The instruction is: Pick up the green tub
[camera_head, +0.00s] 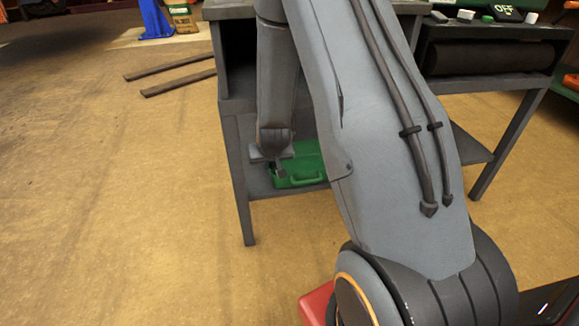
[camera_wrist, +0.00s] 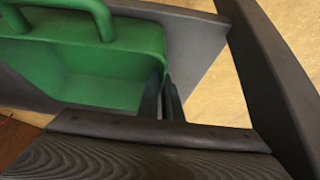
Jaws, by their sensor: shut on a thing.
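The green tub (camera_head: 302,167) has a raised handle and rests on the lower shelf of a grey workbench in the head view. It fills the upper left of the wrist view (camera_wrist: 95,75), with its handle at the top. My gripper (camera_head: 280,171) is at the left end of the tub, under the bench top. In the wrist view my gripper's two dark fingers (camera_wrist: 165,98) are close together at the tub's right edge, shut on its wall. My arm hides the tub's right part in the head view.
The grey workbench (camera_head: 241,205) has legs and a top close around my arm; a bench leg (camera_wrist: 275,75) runs along the right of the wrist view. Two dark planks (camera_head: 172,77) lie on the floor behind left. A blue post (camera_head: 155,20) stands further back. Floor at left is clear.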

